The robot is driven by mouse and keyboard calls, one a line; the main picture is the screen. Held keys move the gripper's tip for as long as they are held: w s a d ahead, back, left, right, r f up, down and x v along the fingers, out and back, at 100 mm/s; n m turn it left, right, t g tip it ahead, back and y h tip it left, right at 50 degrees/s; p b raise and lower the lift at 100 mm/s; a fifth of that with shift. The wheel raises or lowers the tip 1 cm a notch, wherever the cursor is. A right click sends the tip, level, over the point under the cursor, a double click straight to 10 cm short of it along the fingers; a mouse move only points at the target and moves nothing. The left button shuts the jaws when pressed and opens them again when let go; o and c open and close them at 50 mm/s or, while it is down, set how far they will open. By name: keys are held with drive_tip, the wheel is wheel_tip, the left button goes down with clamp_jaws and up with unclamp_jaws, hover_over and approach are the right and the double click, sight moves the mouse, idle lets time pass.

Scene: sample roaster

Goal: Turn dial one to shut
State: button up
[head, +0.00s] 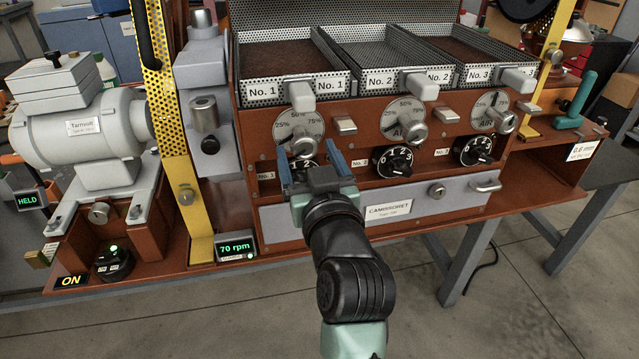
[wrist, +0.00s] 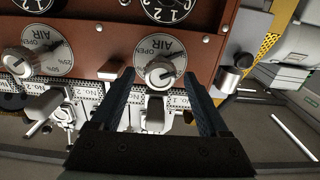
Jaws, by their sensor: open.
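Dial one (head: 297,124) is a round grey AIR plate with percent marks, on the brown panel below the No. 1 tray. Its pale knob (head: 303,144) sticks out; its exact setting is hard to read. My gripper (head: 308,160) is open and empty just in front of it, partly hiding the panel below. In the wrist view, which is upside down, dial one's plate (wrist: 157,48) shows the words OPEN and AIR. Its knob (wrist: 160,74) lies between the tips of my two dark blue fingers in that picture. I cannot tell whether they touch it.
Similar AIR dials sit to the right under No. 2 (head: 403,119) and No. 3 (head: 492,110). Tray handles (head: 301,96) jut out above. Numbered black knobs (head: 393,161) sit below. A yellow perforated post (head: 176,150) stands at the left.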

drive_tip(key=v, duration=1)
drive_tip(key=shift+s, duration=0.1)
drive_tip(key=s+r+m+t+h, duration=0.1)
drive_tip(key=s+r+t, duration=0.2)
drive_tip(key=r, duration=0.8)
drive_tip(key=s+r+m+t+h, duration=0.1)
drive_tip(key=s+r+t+h, duration=0.2)
drive_tip(key=r, duration=0.8)
drive_tip(key=s+r+m+t, duration=0.1)
drive_tip(key=s+r+t, duration=0.3)
drive_tip(key=r, duration=0.6)
wheel_tip(320, 180, up, 24)
drive_tip(key=p, duration=2.4)
wheel_tip(320, 180, down, 51)
drive_tip(key=b, duration=5.1)
drive_tip(key=shift+w+d+h, duration=0.2)
drive_tip(key=shift+d+h, duration=0.1)
drive_tip(key=shift+d, duration=0.1)
